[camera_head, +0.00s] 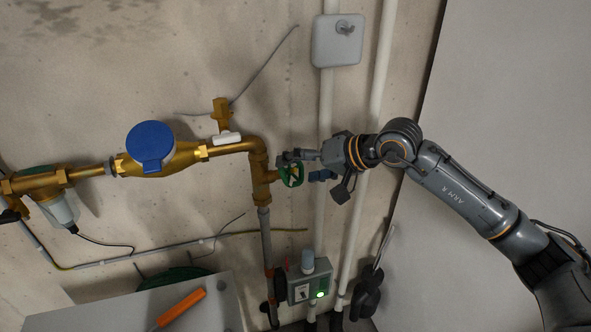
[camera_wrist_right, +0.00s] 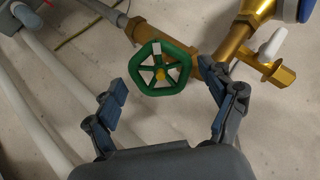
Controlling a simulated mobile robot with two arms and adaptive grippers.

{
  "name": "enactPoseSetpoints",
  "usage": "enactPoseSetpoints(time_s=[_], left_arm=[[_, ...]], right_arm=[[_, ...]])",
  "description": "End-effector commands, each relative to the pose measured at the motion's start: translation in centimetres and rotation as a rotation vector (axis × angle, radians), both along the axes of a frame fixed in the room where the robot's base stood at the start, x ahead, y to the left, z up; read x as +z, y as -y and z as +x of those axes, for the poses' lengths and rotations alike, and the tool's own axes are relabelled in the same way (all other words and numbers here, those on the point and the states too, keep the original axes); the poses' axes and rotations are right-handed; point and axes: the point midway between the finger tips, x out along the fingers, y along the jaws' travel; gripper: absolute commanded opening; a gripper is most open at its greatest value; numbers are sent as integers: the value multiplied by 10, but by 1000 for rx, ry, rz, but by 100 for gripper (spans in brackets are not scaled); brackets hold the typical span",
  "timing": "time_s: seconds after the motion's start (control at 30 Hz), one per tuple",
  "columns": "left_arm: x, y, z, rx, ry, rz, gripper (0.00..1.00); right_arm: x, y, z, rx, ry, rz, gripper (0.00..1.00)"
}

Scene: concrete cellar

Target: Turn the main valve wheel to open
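The green valve wheel (camera_head: 291,174) sits on the brass pipe, right of the vertical brass section, in the head view. In the right wrist view the green wheel (camera_wrist_right: 162,67) shows its spokes and a yellow hub, ahead of and between the fingers. My right gripper (camera_head: 303,165) is at the wheel in the head view, and its fingers partly cover the wheel. In the right wrist view my right gripper (camera_wrist_right: 168,88) is open, with one finger on each side of the wheel and visible gaps. My left gripper is not in view.
A brass pipe (camera_head: 234,148) with a blue-capped water meter (camera_head: 150,143) and a white-handled valve (camera_head: 227,138) runs left of the wheel. Grey vertical pipes (camera_head: 326,115) run behind my right gripper. A control box (camera_head: 308,287) with a green light and an orange-handled screwdriver (camera_head: 181,307) are below.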

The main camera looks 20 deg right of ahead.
Motion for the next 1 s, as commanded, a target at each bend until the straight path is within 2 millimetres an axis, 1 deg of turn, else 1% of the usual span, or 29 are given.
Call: enactPoseSetpoints(time_s=[0.03,0.07,0.1,0.17,0.2,0.37,1.0], left_arm=[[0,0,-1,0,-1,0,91],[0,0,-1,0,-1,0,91],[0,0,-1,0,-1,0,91],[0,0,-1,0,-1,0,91],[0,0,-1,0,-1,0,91],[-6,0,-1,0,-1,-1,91],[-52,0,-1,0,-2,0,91]], right_arm=[[0,0,0,0,0,0,64],[0,0,0,0,0,0,58],[0,0,0,0,0,0,50],[0,0,0,0,0,0,38],[0,0,0,0,0,0,36],[-2,0,0,12,12,-13,36],[-4,0,0,188,188,-206,36]])
